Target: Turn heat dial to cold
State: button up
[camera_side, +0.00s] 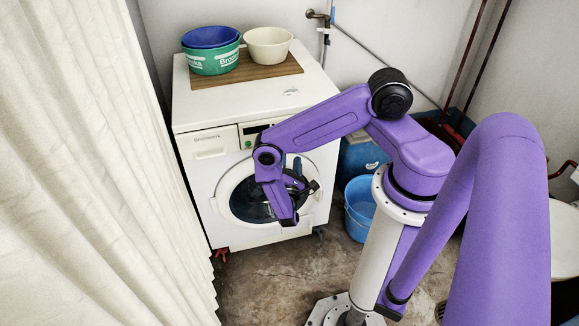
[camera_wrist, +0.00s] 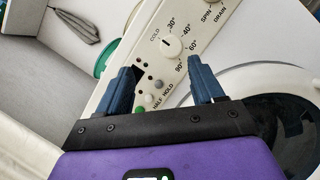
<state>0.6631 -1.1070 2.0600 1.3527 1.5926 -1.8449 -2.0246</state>
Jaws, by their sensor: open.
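The heat dial (camera_wrist: 172,47) is a round pale knob on the washing machine's white control panel in the wrist view. Printed marks COLD, 30, 40, 60 and 90 stand around it; which mark it points to is too small to tell. My gripper (camera_wrist: 162,65) is open, with its two blue fingers apart and nothing between them. The dial shows just beyond the fingertips, between them in the picture, and looks untouched. The side view shows my gripper (camera_side: 291,188) in front of the washing machine (camera_side: 205,175); my arm hides the dial there.
Several small buttons (camera_wrist: 158,84) sit below the dial, near HALF and HOLD marks. The round door (camera_side: 232,205) bulges from the machine's front. Tubs (camera_side: 212,60) stand on a wooden board on top. A curtain (camera_side: 90,170) hangs at left; a blue bucket (camera_side: 358,215) stands right.

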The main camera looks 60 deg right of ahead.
jog(key=shift+s+a, duration=0.35)
jog(key=shift+a, duration=0.3)
jog(key=shift+s+a, duration=0.35)
jog(key=shift+a, duration=0.25)
